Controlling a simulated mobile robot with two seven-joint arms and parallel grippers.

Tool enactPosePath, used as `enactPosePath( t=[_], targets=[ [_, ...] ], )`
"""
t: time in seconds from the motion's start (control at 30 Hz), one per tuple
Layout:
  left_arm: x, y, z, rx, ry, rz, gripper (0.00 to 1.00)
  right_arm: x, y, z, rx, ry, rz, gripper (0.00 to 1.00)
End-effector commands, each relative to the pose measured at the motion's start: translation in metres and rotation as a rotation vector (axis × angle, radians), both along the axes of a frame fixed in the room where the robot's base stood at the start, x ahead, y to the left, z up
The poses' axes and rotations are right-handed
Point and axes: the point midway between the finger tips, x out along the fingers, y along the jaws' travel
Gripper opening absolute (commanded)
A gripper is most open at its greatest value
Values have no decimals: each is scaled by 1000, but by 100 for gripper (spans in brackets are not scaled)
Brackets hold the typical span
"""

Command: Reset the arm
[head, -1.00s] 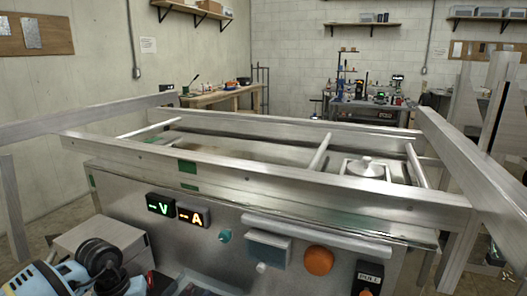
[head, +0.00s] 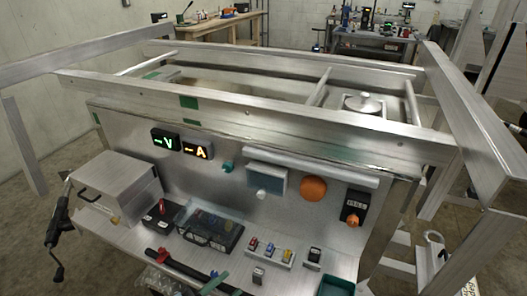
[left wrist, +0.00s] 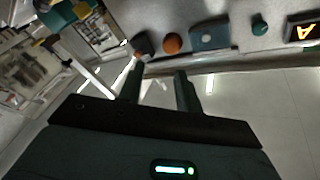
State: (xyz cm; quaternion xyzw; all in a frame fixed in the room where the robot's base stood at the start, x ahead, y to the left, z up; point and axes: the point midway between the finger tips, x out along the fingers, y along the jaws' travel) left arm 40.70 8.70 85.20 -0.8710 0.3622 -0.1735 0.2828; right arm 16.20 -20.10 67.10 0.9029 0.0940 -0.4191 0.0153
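In the left wrist view my left gripper (left wrist: 160,88) has its two dark fingers apart with nothing between them. Beyond the fingers lie a bare pale surface and, higher up, the panel with an orange knob (left wrist: 172,43) and a yellow display (left wrist: 303,33). I cannot make out either gripper clearly in the head view, and no arm reaches over the bench there. My right gripper shows in neither view.
An aluminium frame (head: 240,108) stands over the control panel (head: 225,165). Below it, the bench top holds a metal box (head: 118,185), a black clear-lidded case (head: 210,230), small coloured switches (head: 270,250) and a green tray (head: 337,286). A black tool (head: 57,225) hangs at the left.

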Motion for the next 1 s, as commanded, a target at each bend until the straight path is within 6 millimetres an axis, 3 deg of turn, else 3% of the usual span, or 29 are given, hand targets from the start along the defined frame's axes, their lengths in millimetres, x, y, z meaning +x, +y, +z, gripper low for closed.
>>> enactPosePath(
  t=[0.17, 0.27, 0.4, 0.6, 0.73, 1.0],
  targets=[
    [-34, 43, -37, -118, 291, 307, 35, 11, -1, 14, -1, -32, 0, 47],
    [-65, 67, -67, -153, 479, 459, 35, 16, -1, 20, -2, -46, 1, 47],
    [-123, 95, -106, -179, 748, 632, 35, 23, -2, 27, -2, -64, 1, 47],
    [-196, 113, -140, -188, 1027, 761, 35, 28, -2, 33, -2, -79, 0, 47],
    [-217, 116, -147, -190, 1102, 787, 35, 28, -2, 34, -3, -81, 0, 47],
    [-220, 116, -148, -188, 1114, 790, 35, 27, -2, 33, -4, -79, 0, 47]
  ],
)
